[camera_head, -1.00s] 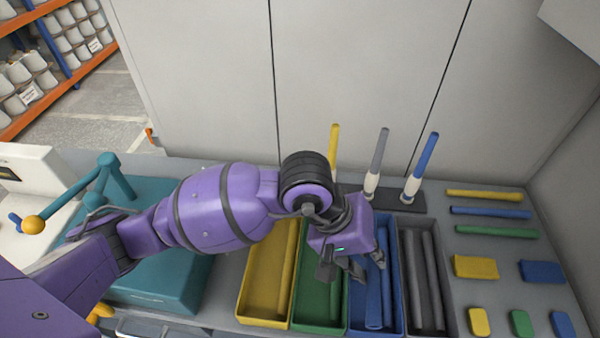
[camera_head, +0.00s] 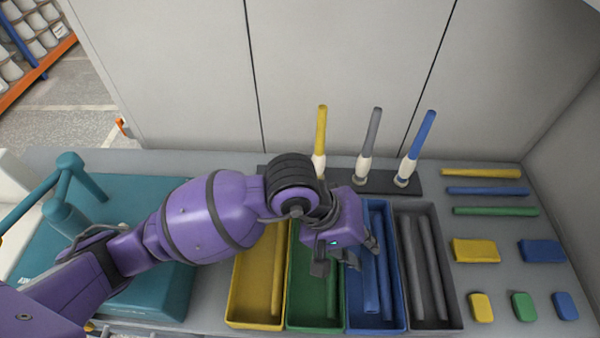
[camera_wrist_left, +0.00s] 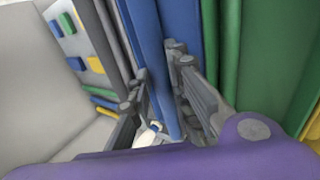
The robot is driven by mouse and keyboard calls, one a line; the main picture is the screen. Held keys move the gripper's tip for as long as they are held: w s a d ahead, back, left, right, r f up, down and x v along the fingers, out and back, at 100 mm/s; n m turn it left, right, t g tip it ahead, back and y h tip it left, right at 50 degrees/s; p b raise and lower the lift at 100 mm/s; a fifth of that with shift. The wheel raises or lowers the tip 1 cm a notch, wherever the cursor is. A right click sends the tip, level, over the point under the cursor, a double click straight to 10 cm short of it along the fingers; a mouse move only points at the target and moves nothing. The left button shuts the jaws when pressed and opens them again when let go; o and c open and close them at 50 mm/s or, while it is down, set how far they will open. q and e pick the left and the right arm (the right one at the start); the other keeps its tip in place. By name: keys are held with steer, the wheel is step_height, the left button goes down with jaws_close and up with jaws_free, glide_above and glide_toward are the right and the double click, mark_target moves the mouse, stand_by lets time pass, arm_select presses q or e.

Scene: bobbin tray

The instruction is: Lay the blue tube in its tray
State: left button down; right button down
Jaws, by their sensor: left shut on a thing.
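My left gripper (camera_head: 347,261) is over the left side of the blue tray (camera_head: 399,310), close to its border with the green tray. In the left wrist view its fingers (camera_wrist_left: 162,92) are shut on a blue tube (camera_wrist_left: 152,55) that runs between them. In the head view the blue tube (camera_head: 369,285) lies lengthwise within the tray's outline, beside another blue tube (camera_head: 386,275). The gripper hides part of the tray's left wall, and I cannot tell whether the held tube touches the floor. My right gripper is not in view.
A yellow tray (camera_head: 251,324), a green tray (camera_head: 312,325) and a grey tray (camera_head: 430,324) flank the blue one. Behind stands a dark rack (camera_head: 392,186) with upright yellow, grey and blue-topped pieces. Loose rods and blocks lie at right. A teal machine (camera_head: 150,290) is at left.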

arm_select(q)
steer(key=shift+w, duration=0.15)
steer(key=c, duration=1.5)
jaws_free()
steer(key=shift+c, duration=0.2)
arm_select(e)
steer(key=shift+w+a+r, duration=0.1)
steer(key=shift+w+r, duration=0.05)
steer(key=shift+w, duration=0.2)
arm_select(q)
steer(key=shift+r, duration=0.25)
steer(key=a+r+p, duration=0.2)
steer(key=a+r, duration=0.2)
steer(key=r, duration=1.2)
steer(key=shift+s+a, duration=0.2)
steer(key=shift+s, duration=0.05)
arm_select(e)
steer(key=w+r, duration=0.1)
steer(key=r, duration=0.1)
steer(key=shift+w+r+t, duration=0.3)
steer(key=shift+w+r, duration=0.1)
